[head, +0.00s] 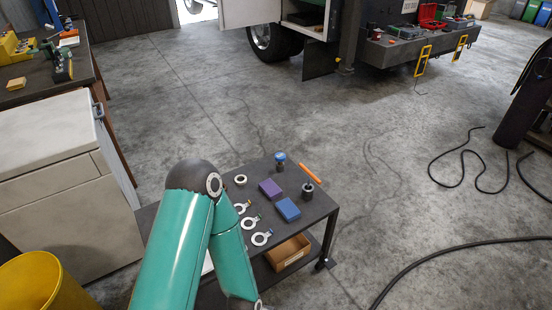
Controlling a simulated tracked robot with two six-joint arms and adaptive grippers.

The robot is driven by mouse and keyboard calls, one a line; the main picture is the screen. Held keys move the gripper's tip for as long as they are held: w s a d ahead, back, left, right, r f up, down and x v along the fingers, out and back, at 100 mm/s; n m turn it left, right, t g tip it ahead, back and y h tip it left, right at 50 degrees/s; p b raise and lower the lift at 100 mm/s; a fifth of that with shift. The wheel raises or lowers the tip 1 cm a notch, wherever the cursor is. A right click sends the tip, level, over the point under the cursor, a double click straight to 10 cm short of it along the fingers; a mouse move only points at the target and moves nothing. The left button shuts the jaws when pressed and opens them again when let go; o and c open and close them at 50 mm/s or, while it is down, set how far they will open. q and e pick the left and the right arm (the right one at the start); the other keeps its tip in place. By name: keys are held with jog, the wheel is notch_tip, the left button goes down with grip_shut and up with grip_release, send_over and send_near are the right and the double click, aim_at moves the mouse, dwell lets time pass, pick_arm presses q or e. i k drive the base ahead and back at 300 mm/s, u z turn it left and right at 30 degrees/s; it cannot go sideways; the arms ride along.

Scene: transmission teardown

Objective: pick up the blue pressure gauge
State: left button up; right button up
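A small upright item with a blue body (280,161), which looks like the blue pressure gauge, stands at the far edge of a dark cart top (321,211). Its dial face is too small to make out. Nothing touches it. One teal arm of mine reaches up from the bottom of the head view, bends at a dark elbow and runs down in front of the cart's left part. Its gripper is out of the picture below. My other arm and gripper do not show.
The cart top also holds a purple block (270,189), a blue block (287,209), several pale rings (262,238), a dark knob-like part (308,190) and an orange bar (311,173). A cardboard box (287,252) is on the lower shelf. A white cabinet (60,180) stands left.

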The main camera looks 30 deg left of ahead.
aim_at(281, 158)
jog(key=i, duration=0.85)
jog(key=z, duration=0.05)
